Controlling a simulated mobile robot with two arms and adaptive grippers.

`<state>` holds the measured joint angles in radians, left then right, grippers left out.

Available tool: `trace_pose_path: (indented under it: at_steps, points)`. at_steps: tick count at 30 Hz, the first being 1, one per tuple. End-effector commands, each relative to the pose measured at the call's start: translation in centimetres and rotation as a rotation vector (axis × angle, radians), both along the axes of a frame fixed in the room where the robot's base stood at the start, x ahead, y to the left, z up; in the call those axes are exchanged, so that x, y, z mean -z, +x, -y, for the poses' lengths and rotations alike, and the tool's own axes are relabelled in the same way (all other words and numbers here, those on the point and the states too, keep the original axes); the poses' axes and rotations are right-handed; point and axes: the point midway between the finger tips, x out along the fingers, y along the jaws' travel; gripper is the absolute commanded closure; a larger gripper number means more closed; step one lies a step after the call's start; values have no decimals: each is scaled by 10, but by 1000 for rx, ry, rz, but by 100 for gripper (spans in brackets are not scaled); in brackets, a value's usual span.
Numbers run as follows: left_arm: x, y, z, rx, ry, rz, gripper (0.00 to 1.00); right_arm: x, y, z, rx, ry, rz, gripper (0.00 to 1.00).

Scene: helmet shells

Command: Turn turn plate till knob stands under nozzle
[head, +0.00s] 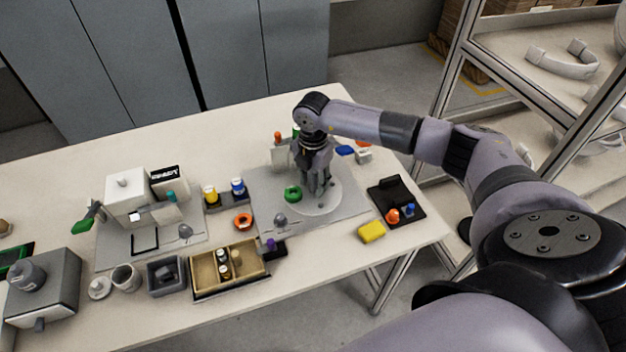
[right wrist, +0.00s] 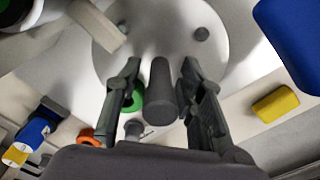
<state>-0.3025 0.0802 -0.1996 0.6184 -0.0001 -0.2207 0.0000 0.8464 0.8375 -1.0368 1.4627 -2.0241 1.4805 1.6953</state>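The round pale turn plate (head: 325,205) sits on a grey base on the table in the head view. It fills the top middle of the right wrist view (right wrist: 165,30). My right gripper (head: 318,188) points down over the plate. In the right wrist view my right gripper (right wrist: 160,72) is open, its fingers on either side of an upright grey knob (right wrist: 160,95), with gaps beside it. I cannot clearly make out the nozzle; the arm and gripper partly hide the station. My left gripper is not in view.
A green ring (head: 293,194) lies at the plate's left. A yellow block (head: 371,231) and a black tray (head: 396,202) are to the right. A wooden box (head: 230,270) stands in front. A white machine (head: 128,195) is further left; a shelf rack (head: 455,75) stands behind right.

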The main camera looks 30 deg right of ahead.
Motion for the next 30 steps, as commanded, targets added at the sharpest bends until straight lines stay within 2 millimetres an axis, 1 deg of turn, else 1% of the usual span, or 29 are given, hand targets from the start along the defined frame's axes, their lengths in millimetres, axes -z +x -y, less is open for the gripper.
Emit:
trace_pose_path:
  at_steps: [1, 2, 15, 30]
  points:
    - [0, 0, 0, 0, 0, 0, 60, 0, 0, 0, 0, 0, 0, 70]
    - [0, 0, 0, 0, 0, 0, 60, 0, 0, 0, 0, 0, 0, 72]
    - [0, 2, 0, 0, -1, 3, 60, -1, 0, 0, 0, 0, 0, 100]
    - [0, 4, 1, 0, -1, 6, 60, -1, 0, 0, 1, -1, 1, 100]
